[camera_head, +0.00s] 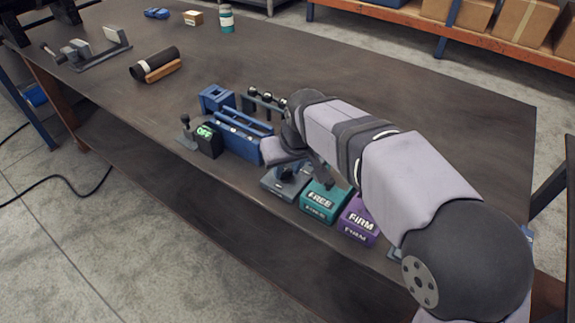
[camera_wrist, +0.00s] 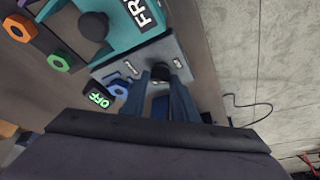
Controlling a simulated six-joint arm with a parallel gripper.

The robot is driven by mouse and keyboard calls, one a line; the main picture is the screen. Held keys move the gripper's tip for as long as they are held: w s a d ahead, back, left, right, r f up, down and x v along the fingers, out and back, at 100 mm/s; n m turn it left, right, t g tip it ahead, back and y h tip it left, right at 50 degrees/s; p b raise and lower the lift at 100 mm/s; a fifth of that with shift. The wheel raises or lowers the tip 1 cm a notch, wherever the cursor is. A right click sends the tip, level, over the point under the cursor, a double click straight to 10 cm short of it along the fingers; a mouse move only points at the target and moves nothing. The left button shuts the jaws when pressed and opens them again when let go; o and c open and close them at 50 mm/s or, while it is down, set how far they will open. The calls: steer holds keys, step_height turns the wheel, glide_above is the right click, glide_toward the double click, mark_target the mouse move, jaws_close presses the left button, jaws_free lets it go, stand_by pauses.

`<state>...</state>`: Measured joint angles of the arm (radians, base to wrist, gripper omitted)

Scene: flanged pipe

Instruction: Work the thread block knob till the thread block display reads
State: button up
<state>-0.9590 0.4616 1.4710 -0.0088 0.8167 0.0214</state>
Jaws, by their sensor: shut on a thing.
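A grey block (camera_head: 276,184) sits near the front table edge, partly hidden by my arm. In the wrist view the grey block (camera_wrist: 187,57) carries a black knob (camera_wrist: 160,72). My gripper (camera_wrist: 161,79) is shut on this knob, one finger on each side; in the head view my gripper (camera_head: 288,168) is seen mostly from behind. A small black display reading OFF in green (camera_wrist: 99,97) is beside the block in the wrist view. The head view shows an OFF display (camera_head: 205,133) left of a blue tray. I cannot tell whether both are the same display.
A teal FREE block (camera_head: 324,200) and a purple FIRM block (camera_head: 360,218) stand right of the grey block. The blue tray (camera_head: 240,143) stands to its left. Orange (camera_wrist: 18,27) and green (camera_wrist: 58,63) hex pieces lie nearby.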

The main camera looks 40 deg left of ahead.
steer(key=m+h+p, duration=0.1)
steer(key=m, duration=0.1)
steer(key=shift+s+a+r+m+t, duration=0.1)
steer(key=shift+m+t, duration=0.3)
steer(key=shift+a+m+t+h+p, duration=0.1)
steer(key=shift+m+t+h+p, duration=0.35)
steer(key=shift+m, duration=1.25)
steer(key=o, duration=1.1)
steer(key=shift+c, duration=0.2)
steer(key=b+v, duration=0.1)
steer(key=v, duration=0.6)
steer(key=shift+r, duration=0.15)
